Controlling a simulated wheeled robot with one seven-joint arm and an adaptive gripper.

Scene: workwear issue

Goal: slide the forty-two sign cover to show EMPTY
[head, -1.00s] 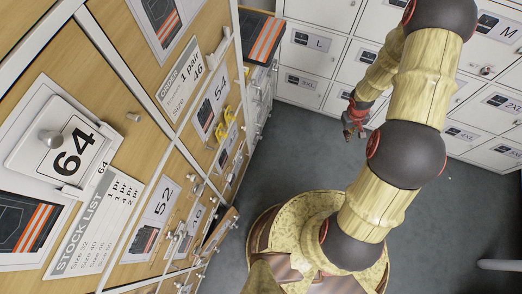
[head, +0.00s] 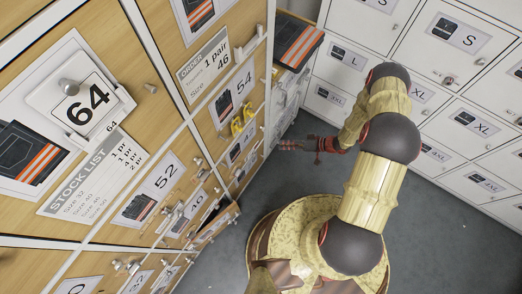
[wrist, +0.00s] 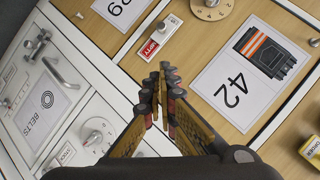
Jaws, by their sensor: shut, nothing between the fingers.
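In the wrist view, the 42 card (wrist: 235,85) with a picture of dark trousers is on a wooden front. A small sign (wrist: 152,46) is on what looks like the same front, left of the card. It shows a red field with a word that looks like EMPTY, and its white cover (wrist: 171,23) sits at the upper end. My gripper (wrist: 165,75) is shut and empty, its tips just below the sign in the picture, apart from it as far as I can tell. In the head view my gripper (head: 287,145) is near the cabinet's far end; the sign cannot be made out there.
A dial (wrist: 212,6) is beyond the sign. A white front with a BELTS card (wrist: 45,103), a handle and another dial (wrist: 97,134) is at left. A yellow ORDER block (wrist: 310,150) is at right. White lockers (head: 440,90) stand behind; grey floor (head: 440,235) is open.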

